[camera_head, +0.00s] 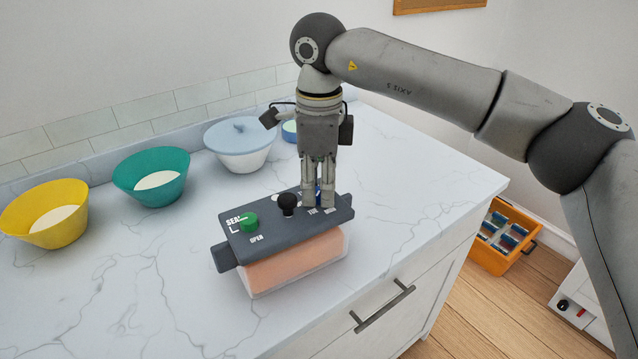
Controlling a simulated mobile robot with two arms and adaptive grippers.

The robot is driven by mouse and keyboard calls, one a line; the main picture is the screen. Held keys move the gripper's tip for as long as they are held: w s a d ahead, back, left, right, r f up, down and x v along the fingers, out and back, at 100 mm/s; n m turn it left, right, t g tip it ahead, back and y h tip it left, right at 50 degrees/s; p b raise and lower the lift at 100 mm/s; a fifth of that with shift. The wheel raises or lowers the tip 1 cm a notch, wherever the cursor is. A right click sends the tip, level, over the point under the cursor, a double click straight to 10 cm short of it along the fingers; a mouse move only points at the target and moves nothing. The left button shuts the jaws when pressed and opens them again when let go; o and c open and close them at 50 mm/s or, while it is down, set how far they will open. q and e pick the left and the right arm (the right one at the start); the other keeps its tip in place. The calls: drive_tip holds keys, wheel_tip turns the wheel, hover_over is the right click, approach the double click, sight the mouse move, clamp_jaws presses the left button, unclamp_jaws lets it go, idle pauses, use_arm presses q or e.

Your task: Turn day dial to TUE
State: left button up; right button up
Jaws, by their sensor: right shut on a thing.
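A clear box with a dark grey lid (268,232) stands on the counter, with something orange-pink inside. On the lid, a green knob (249,222) sits at the left beside small SEAL and OPEN marks. A black ball knob (288,203) stands near the middle. My right gripper (318,200) points straight down over the lid's right part, shut on a small blue dial (318,188). The fingers hide most of the dial and its pointer. Small white day marks show in front of the fingers, too small to read surely. My left gripper is not in view.
A yellow bowl (45,222), a teal bowl (152,186) and a lidded pale blue pot (240,150) stand along the back wall. The white marble counter (150,290) is clear in front. An orange crate (500,238) is on the floor at the right.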

sight(319, 191)
drive_tip(key=o, duration=1)
drive_tip(key=shift+o, duration=0.2)
wheel_tip(319, 191, up, 12)
